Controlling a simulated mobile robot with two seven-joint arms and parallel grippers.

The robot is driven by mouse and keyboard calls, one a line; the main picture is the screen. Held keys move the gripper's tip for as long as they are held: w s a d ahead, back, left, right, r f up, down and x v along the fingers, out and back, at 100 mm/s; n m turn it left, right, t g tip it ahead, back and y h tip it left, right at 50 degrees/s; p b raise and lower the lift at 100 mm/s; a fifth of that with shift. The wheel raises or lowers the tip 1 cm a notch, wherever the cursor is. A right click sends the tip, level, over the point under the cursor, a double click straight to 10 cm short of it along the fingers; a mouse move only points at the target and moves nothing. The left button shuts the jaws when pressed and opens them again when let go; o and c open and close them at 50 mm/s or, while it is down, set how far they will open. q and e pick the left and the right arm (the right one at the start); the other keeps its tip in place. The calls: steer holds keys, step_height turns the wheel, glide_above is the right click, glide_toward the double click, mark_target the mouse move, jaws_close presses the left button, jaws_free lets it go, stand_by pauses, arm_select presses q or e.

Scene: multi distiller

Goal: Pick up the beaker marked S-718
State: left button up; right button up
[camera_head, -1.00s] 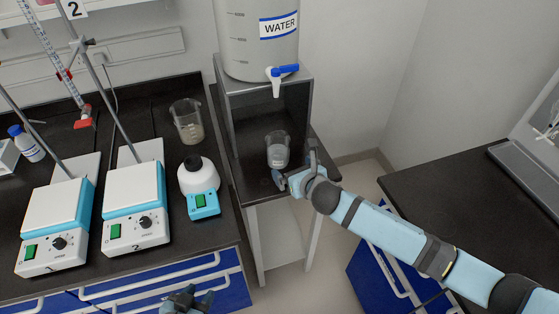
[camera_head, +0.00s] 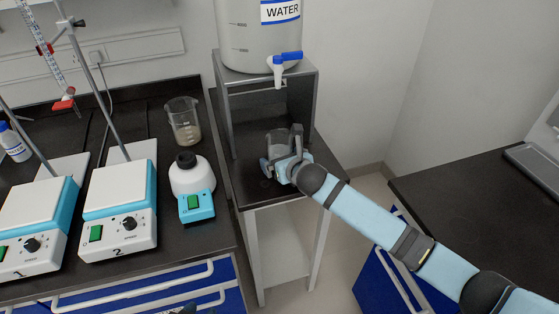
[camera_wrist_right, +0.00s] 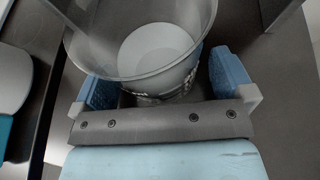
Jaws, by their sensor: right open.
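A clear beaker (camera_head: 274,141) stands under the tap of the water tank; it also shows in the right wrist view (camera_wrist_right: 152,32). Some print shows low on its side, but I cannot read it. My right gripper (camera_head: 280,163) is open at its near side, with one blue finger pad on each side of the beaker in the right wrist view (camera_wrist_right: 165,84). Gaps show between pads and glass. Another beaker (camera_head: 184,124) with greyish contents stands on the left bench. Its marking is not readable. Only a dark tip of my left gripper (camera_head: 184,310) shows at the bottom edge.
The water tank (camera_head: 240,40) with a blue-handled tap (camera_head: 287,57) sits on a metal stand (camera_head: 226,110) around the beaker's spot. The right bench (camera_head: 480,205) is mostly bare.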

steer(key=c, duration=1.1)
steer(key=shift+c, duration=0.5)
steer(key=shift+w+r, duration=0.1)
steer(key=shift+r, duration=0.1)
